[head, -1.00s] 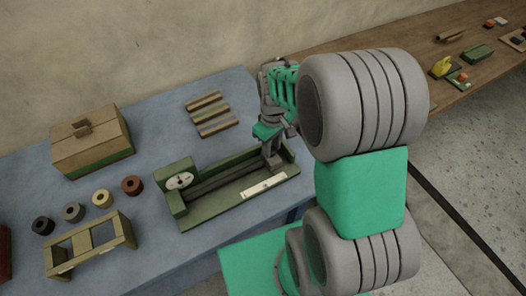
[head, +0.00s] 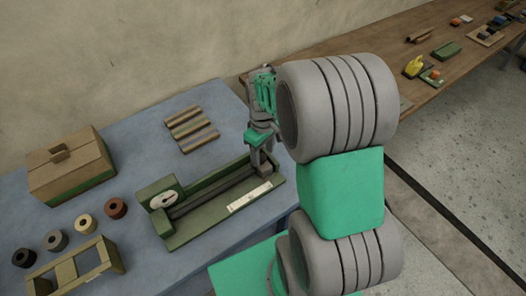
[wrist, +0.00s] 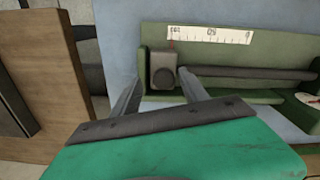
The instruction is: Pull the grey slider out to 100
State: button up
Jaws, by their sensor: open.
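The grey slider (wrist: 163,70) is a block on the dark rod of the green fixture (head: 205,232). In the wrist view it stands close to the left end wall, and a small red mark shows beside it at the left end of the white scale (wrist: 210,35). The scale is upside down there; its middle number looks like 50. My gripper (wrist: 161,76) is open, with one finger on each side of the slider and narrow gaps visible. In the head view my gripper (head: 261,165) is at the fixture's right end and partly covers the slider. A dial (head: 163,200) sits at the left end.
A wooden table (head: 330,65) with small items stands at the back right. Open blue surface lies behind the fixture.

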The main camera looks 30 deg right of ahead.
aim_at(263, 156)
notch_tip(263, 156, up, 8)
jog(key=shift+f+b, duration=0.1)
jog(key=shift+b, duration=0.4)
